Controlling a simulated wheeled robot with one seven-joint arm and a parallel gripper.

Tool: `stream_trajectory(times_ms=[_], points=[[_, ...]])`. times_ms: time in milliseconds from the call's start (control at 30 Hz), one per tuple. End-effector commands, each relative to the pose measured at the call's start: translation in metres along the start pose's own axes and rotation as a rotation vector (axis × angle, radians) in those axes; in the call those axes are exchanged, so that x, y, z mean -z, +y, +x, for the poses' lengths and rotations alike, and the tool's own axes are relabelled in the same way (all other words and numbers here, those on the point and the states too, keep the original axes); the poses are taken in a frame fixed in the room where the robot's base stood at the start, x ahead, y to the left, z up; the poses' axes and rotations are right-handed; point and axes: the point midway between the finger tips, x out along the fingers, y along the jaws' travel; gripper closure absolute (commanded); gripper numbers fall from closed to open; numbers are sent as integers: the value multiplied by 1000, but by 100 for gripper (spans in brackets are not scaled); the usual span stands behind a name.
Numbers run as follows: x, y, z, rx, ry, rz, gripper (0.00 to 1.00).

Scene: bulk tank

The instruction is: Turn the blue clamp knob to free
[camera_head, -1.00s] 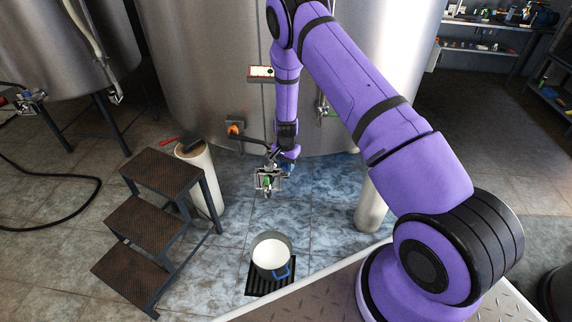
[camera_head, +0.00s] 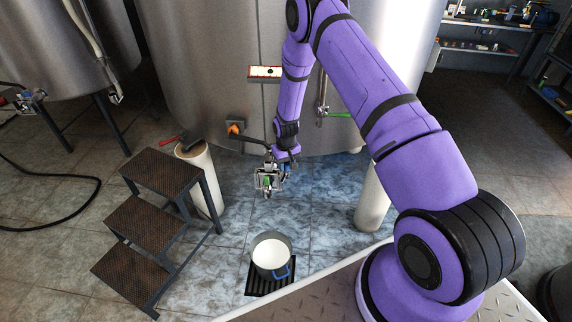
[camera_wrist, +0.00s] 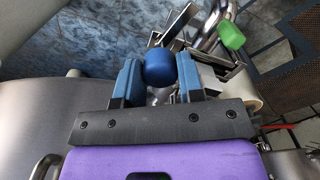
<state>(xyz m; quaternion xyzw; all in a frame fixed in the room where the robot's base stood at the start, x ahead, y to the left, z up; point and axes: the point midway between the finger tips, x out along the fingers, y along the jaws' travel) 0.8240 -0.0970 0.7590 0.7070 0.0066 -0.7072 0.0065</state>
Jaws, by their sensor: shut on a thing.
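The blue clamp knob (camera_wrist: 160,68) is a round blue ball in the wrist view. My gripper (camera_wrist: 156,72) is shut on it, with one blue-padded finger on each side of it. The clamp's metal bars lie just beyond the knob, beside a pipe with a green handle (camera_wrist: 231,35). In the head view my gripper (camera_head: 284,168) is at the tank outlet valve (camera_head: 267,179), low in front of the big steel tank (camera_head: 210,75). The knob is hard to make out there. The knob's underside is partly hidden by the fingers.
A pot of white liquid (camera_head: 271,254) stands on a black grate below the outlet. Dark steps (camera_head: 163,168) and a pale post (camera_head: 205,180) stand to the left, another pale post (camera_head: 372,205) to the right. Blue floor around the pot is open.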

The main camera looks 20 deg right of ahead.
Motion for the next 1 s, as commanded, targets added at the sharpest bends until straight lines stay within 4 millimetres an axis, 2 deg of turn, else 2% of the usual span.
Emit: stream_trajectory(times_ms=[433,1000], points=[[0,0,0,0,1,-225,88],[0,0,0,0,1,-260,88]])
